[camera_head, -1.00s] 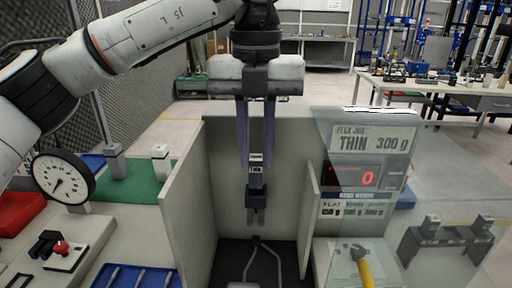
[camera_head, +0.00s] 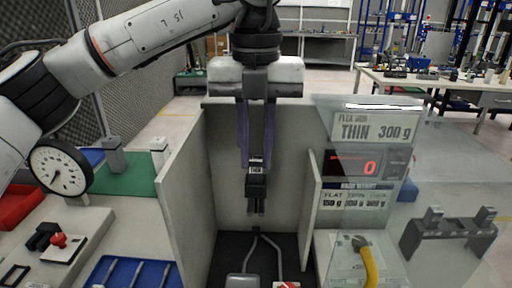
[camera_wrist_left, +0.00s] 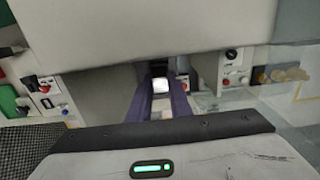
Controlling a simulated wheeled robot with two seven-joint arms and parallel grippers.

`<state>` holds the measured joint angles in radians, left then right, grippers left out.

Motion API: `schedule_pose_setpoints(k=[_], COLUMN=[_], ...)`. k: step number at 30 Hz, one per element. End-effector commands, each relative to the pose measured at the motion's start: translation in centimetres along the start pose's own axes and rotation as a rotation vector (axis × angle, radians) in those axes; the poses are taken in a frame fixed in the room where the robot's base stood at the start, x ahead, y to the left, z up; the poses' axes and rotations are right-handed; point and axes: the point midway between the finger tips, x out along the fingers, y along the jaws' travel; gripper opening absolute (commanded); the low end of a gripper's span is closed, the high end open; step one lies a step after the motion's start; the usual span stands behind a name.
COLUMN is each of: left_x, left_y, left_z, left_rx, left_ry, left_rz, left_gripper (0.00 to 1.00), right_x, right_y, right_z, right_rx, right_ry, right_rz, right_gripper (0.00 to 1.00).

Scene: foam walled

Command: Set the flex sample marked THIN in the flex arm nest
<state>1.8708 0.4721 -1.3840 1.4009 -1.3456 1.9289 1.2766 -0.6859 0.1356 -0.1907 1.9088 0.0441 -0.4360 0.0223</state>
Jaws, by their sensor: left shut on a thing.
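My left gripper (camera_head: 256,165) points down inside a walled grey bay, its purple fingers shut on the flex sample (camera_head: 256,185). The sample is a dark piece with a small white label at its top and thin prongs below; the label is too small to read surely. It hangs upright above the bay's dark floor. In the left wrist view a pale piece (camera_wrist_left: 161,86) shows between the fingers. A bent grey fixture (camera_head: 256,245) stands low in the bay; I cannot tell whether it is the flex arm nest. My right gripper is not in view.
Pale walls (camera_head: 187,215) flank the bay left and right. A sign (camera_head: 374,128) reads THIN 300 g, above a red 0 display (camera_head: 352,164). A dial gauge (camera_head: 60,170), red-knobbed box (camera_head: 60,240) and blue tray (camera_head: 135,270) stand left.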

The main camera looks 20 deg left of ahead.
Motion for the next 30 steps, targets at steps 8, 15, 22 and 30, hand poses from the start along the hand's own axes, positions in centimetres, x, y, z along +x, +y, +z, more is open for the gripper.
schedule_pose_setpoints(k=[8, 15, 22, 30], left_x=[0.8, 0.8, 0.8, -2.8], left_y=[0.0, 0.0, 0.0, -0.1], left_z=[0.0, 0.0, 0.0, 0.0], left_rx=[0.000, 0.000, 0.000, -0.001], left_ry=[0.000, 0.000, 0.000, -0.002], left_rz=[-0.001, -0.001, 0.000, -0.003], left_gripper=[0.00, 0.40, 0.40, 0.40], right_x=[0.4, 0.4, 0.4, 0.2], right_y=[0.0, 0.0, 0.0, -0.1], right_z=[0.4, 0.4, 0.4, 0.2], right_rx=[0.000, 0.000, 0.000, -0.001], right_ry=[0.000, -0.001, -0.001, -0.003], right_rz=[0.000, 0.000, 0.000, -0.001], right_gripper=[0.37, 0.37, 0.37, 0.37])
